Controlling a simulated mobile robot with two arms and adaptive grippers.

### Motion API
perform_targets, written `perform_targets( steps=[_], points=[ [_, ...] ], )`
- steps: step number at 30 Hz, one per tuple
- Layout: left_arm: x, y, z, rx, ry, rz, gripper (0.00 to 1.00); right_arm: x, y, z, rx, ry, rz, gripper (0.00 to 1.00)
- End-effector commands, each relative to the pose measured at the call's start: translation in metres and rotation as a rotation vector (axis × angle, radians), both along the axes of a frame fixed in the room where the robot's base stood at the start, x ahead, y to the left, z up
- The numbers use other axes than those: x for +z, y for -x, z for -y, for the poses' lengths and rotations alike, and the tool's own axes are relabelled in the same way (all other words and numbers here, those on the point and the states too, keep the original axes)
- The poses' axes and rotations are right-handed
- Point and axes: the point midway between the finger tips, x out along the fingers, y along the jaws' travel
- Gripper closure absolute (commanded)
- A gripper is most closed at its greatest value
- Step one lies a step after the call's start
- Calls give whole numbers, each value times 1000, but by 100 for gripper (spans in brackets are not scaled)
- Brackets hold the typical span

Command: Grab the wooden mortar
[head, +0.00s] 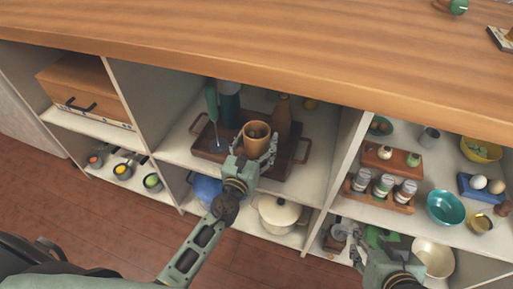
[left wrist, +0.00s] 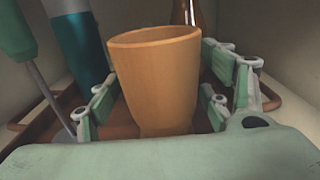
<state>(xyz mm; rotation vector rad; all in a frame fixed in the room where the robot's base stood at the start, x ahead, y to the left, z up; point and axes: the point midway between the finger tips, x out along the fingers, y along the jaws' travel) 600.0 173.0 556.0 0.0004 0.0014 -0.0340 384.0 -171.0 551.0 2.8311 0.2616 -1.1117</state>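The wooden mortar (head: 257,130) is an orange-brown cup standing upright on a brown wooden tray (head: 301,150) in the middle shelf compartment. My left gripper (head: 254,149) reaches in from the front with its fingers spread on either side of the mortar. In the left wrist view the mortar (left wrist: 155,75) stands between the green finger pads, with a small gap visible on each side. Its lower front is partly hidden by the gripper's palm. My right gripper (head: 357,248) is at the lower right, in front of the lower shelf; its fingers are too small to read.
A green-handled utensil (head: 211,101), a teal bottle (head: 229,104) and a brown bottle (head: 282,117) stand close around the mortar on the tray. Upright dividers (head: 346,150) bound the compartment, and the wooden countertop (head: 270,60) overhangs it. A cream pot (head: 279,213) sits below.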

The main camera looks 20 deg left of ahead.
Motion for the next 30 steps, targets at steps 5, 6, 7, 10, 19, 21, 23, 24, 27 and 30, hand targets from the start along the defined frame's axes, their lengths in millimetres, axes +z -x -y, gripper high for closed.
perform_targets(
  steps=[5,6,7,10,19,21,23,24,27,30],
  points=[
    [0,0,0,0,0,0,47,0,0,0,0,0,0,60],
    [0,0,0,0,0,0,50,0,0,0,0,0,1,60],
    [0,0,0,0,0,0,53,0,0,0,0,0,1,60],
    [0,0,0,0,0,0,62,0,0,0,0,0,1,60],
    [1,0,0,1,0,1,78,0,0,0,0,0,1,60],
    [1,0,0,1,0,1,78,0,0,0,1,-1,1,60],
    [1,0,0,1,0,1,78,0,0,0,0,0,0,60],
    [1,0,0,1,0,1,78,0,0,0,0,0,-1,60],
    [3,0,0,1,0,1,78,-1,2,0,0,3,-16,60],
    [5,0,0,1,1,1,78,-8,12,4,-4,14,-67,60]
  ],
)
